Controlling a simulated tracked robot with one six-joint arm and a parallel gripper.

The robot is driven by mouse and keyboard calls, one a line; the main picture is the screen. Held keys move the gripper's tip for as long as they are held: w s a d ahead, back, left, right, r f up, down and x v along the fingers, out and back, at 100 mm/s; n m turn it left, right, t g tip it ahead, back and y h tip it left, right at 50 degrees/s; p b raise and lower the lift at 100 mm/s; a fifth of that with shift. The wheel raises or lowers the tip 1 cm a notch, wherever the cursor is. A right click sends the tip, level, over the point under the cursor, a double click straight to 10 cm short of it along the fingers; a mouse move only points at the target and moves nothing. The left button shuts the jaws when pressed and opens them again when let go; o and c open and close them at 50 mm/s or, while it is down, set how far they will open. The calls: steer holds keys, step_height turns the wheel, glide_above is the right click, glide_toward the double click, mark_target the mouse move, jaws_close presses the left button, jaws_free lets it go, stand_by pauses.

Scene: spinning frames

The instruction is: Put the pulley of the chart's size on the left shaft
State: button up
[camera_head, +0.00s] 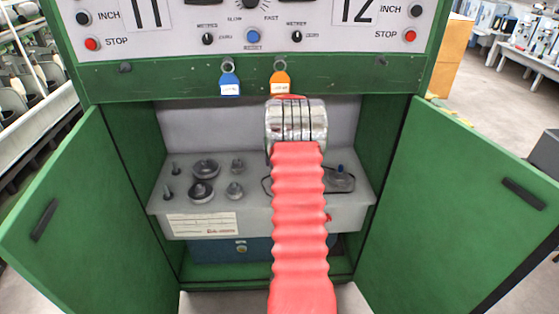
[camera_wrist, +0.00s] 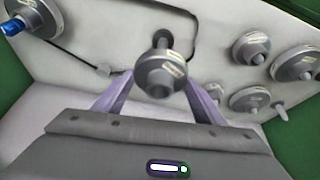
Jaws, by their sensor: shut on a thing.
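My gripper (camera_wrist: 160,82) shows in the wrist view with its pale purple fingers closed on a small grey stepped pulley (camera_wrist: 163,70). A post with a dark tip (camera_wrist: 160,40) shows directly behind this pulley; I cannot tell whether the pulley is on it or only in front of it. In the head view my arm hides the gripper, the held pulley and the left shaft area. A belt (camera_wrist: 62,48) loops from the drive with the blue knob (camera_wrist: 12,27) towards the post. A white chart card (camera_head: 202,224) is on the bench front, its text too small to read.
Several grey pulleys, among them a large one (camera_head: 206,168), stand on the left of the grey bench (camera_head: 285,219). Open green doors (camera_head: 68,190) (camera_head: 475,185) flank the cabinet. Blue (camera_head: 229,85) and orange (camera_head: 280,84) tags hang above the opening.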

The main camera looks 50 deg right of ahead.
steer(key=shift+f, duration=4.3)
stand_by(1.7)
steer(key=o, duration=1.3)
steer(key=shift+o, duration=0.5)
steer(key=shift+o, duration=1.4)
